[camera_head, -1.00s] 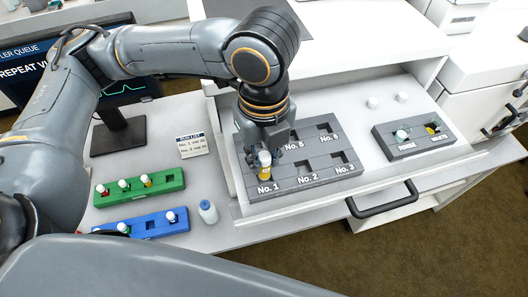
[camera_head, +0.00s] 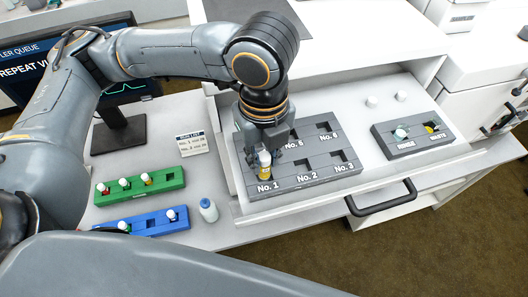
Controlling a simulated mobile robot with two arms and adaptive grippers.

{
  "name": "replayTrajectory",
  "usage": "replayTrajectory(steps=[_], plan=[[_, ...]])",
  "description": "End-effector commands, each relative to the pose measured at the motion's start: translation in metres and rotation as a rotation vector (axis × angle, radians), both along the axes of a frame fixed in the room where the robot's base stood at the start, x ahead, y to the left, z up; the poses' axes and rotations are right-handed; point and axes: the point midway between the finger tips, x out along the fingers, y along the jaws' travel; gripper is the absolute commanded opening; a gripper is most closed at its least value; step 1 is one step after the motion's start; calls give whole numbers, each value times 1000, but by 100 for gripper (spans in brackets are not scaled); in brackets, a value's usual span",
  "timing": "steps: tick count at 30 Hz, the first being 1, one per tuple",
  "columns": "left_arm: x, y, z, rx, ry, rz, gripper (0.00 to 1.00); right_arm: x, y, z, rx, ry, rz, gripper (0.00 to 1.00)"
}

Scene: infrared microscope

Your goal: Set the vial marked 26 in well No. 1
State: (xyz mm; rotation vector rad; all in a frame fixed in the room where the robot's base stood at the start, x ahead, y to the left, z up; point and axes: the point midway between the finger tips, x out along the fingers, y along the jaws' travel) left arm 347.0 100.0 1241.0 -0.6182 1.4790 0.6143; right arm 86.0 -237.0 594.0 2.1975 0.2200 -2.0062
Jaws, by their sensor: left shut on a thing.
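My left gripper (camera_head: 265,143) points down over the grey well block (camera_head: 318,178). It is shut on a vial (camera_head: 265,161) with a yellow band and a pale cap. The vial is upright at well No. 1 (camera_head: 264,187), at the block's front left corner. Its lower end is at or just in the well; I cannot tell whether it touches the bottom. The number on the vial is too small to read. The wells marked No. 2 and No. 3 look empty. My right gripper is not in view.
A green rack (camera_head: 165,182) and a blue rack (camera_head: 155,231) with vials stand at left, a small bottle (camera_head: 208,210) beside them. A run list card (camera_head: 192,144) stands behind. A rinse and waste block (camera_head: 408,148) and two white caps (camera_head: 372,101) lie right. A drawer handle (camera_head: 384,199) sticks out in front.

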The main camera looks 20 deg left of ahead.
Motion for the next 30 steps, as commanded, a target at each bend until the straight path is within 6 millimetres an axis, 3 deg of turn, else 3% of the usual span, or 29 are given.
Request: replayTrajectory(steps=[30], plan=[[0, 0, -16, 0, 1, 0, 0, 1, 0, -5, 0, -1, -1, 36]])
